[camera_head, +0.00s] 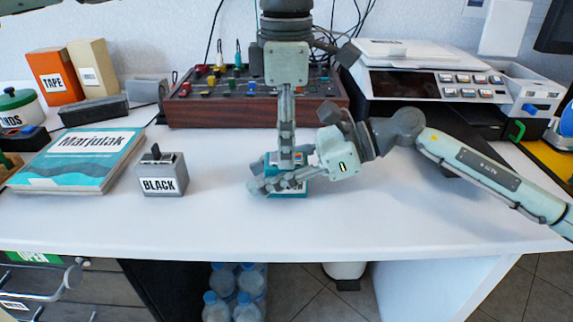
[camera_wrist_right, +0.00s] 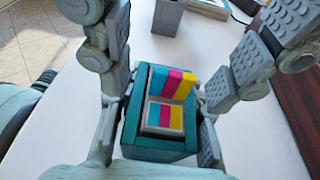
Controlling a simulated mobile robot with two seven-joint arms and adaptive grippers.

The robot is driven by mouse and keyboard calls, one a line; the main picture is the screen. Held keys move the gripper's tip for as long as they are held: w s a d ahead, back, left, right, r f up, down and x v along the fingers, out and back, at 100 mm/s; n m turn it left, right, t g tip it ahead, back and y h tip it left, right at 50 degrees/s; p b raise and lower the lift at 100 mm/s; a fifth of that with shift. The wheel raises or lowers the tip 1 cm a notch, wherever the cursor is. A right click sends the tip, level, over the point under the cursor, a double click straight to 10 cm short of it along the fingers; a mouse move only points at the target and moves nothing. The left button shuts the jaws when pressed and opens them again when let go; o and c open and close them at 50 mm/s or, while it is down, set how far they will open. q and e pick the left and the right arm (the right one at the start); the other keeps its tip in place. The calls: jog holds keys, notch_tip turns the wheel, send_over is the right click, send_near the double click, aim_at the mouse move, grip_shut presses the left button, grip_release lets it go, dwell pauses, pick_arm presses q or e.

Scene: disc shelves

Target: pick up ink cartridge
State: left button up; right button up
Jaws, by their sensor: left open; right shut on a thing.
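The ink cartridge is a teal block with cyan, magenta and yellow stripes, and it stands on the white desk, partly hidden by fingers in the head view (camera_head: 288,190). It shows clearly in the right wrist view (camera_wrist_right: 165,148). My right gripper (camera_head: 264,184) reaches in from the right, low over the desk, and is shut on the cartridge with fingers on either side. My left gripper (camera_head: 287,150) points straight down from above, open, with its fingers close over the cartridge. I cannot tell whether they touch it.
A grey block labelled BLACK (camera_head: 162,174) and a Marjulak book (camera_head: 80,160) lie to the left. A control panel (camera_head: 210,112) stands behind, with a printer-like machine (camera_head: 420,75) at the back right. The desk's front edge is close, and desk space between the block and cartridge is clear.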

pick_arm(q)
jog(key=shift+c, duration=0.3)
grip_shut()
notch_tip(320, 180, up, 10)
dwell(0.5)
pick_arm(e)
jog(key=o, duration=1.3)
jog(key=shift+c, duration=0.2)
jog(key=shift+d, duration=0.1)
